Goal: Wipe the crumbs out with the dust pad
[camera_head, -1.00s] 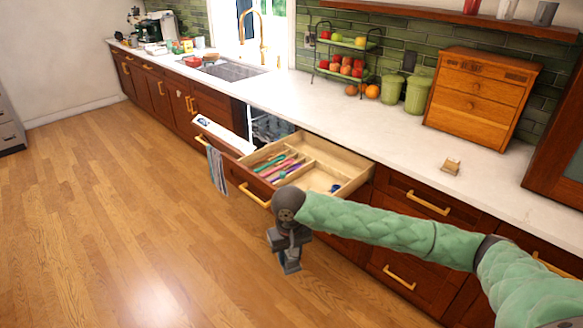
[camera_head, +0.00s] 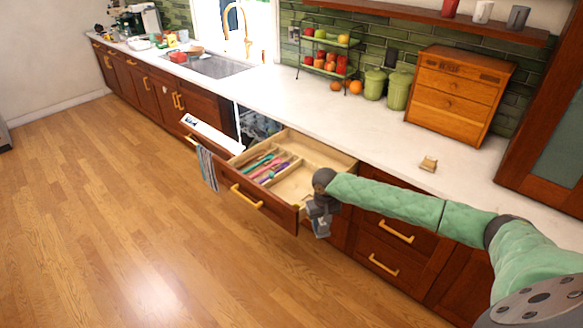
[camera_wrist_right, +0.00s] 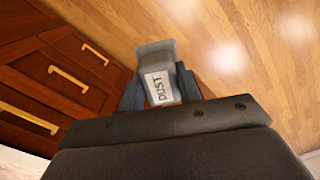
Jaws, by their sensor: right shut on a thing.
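In the head view my right gripper (camera_head: 321,226) hangs just outside the front right corner of the open drawer (camera_head: 262,205). It is shut on the dust pad, a grey block whose "DUST" label (camera_wrist_right: 159,87) shows in the right wrist view between the fingers. The pad points down over the floor, apart from the drawer's inside. The drawer has a wooden divider with colourful utensils (camera_head: 266,166) at its left and a mostly bare right section (camera_head: 292,188). I cannot make out any crumbs at this size. My left gripper is not in view.
The dishwasher (camera_head: 215,135) stands open left of the drawer, with a striped towel (camera_head: 208,168) hanging beside it. The white counter (camera_head: 330,125) runs above. A small brown object (camera_head: 429,164) lies on it near a wooden chest (camera_head: 455,95). The floor in front is clear.

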